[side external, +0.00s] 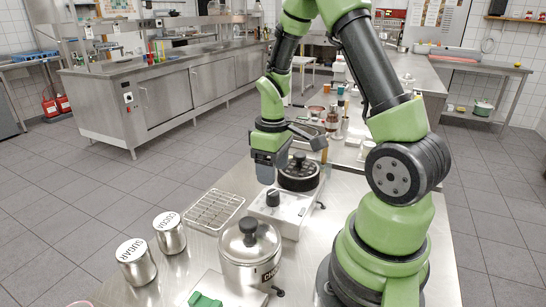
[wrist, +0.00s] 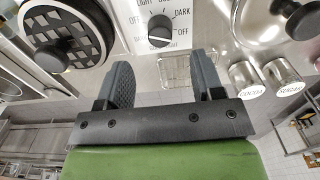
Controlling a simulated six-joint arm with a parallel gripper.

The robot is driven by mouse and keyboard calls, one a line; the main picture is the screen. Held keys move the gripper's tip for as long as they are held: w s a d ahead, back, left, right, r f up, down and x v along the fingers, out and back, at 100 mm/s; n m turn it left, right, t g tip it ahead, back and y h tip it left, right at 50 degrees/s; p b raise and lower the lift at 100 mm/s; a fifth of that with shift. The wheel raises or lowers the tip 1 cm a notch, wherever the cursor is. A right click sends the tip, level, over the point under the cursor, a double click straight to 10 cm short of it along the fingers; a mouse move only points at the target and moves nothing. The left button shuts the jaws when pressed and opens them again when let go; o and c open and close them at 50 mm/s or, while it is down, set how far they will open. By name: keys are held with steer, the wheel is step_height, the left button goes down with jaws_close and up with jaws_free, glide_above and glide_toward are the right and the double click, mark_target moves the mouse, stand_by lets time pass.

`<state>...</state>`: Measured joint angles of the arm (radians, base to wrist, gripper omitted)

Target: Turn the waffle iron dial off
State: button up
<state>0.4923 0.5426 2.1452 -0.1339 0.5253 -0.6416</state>
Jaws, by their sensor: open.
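The waffle iron has a white base (side external: 290,213) and a round black plate with a knob (side external: 299,174) behind it. The wrist view shows the gridded plate (wrist: 92,22) at upper left. The black dial (side external: 272,197) stands on the base; in the wrist view the dial (wrist: 160,33) is at top centre, ringed by LIGHT, DARK and OFF labels. I cannot tell surely which label it points to. My gripper (side external: 264,178) is above the base, close to the dial and apart from it. In the wrist view my gripper (wrist: 164,78) is open and empty, with the dial beyond its fingertips.
A lidded pot (side external: 249,250) stands in front of the waffle iron. A wire rack (side external: 213,212) lies to its left, with COCOA (side external: 170,233) and SUGAR (side external: 135,262) canisters further left. A green object (side external: 204,300) is at the front. Bottles and jars (side external: 335,118) stand behind.

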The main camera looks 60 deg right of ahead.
mark_target(272, 193)
steer(key=shift+r, duration=1.45)
steer(key=s+a+r+m+t+y, duration=0.1)
steer(key=s+a+r+m+t, duration=0.1)
steer(key=a+r, duration=0.5)
steer(key=s+a+r+m+t+y, duration=0.1)
steer(key=s+a+r+m+t, duration=0.1)
steer(key=s+a+r+t, duration=0.3)
steer(key=s+a+r, duration=0.2)
steer(key=a+r, duration=0.1)
steer(key=r, duration=0.1)
steer(key=shift+a, duration=0.15)
